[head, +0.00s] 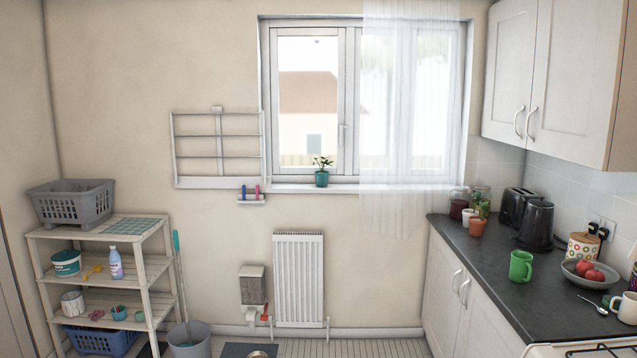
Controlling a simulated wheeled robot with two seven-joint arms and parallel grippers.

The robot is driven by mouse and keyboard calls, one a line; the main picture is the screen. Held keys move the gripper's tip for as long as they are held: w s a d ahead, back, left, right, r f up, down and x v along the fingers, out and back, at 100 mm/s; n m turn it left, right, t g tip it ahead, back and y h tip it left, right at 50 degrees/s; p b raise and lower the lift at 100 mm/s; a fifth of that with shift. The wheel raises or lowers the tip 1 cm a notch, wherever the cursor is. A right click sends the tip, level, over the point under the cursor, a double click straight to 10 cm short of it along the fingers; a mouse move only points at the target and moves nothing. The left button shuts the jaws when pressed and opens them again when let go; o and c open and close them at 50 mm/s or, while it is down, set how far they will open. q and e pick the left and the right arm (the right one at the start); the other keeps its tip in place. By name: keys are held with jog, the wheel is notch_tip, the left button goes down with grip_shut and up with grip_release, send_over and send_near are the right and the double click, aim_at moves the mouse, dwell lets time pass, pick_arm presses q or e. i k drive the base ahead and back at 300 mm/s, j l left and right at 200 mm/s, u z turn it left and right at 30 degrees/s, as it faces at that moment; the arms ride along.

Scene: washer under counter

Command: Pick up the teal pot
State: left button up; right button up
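A small teal pot (322,179) with a green leafy plant stands upright on the white window sill (290,187), below the middle of the window. Its front is unobstructed, and the sheer curtain hangs to its right. A smaller teal container (119,313) sits on a lower level of the shelf unit at the left. Neither of my grippers is in view.
A white radiator (298,280) is on the wall below the sill. A dark counter (520,290) at the right holds a green mug (521,266), a kettle (536,226) and terracotta pots. A grey bucket (189,340) stands beside the shelf unit (150,262).

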aim_at(321, 177)
jog(key=i, duration=2.2)
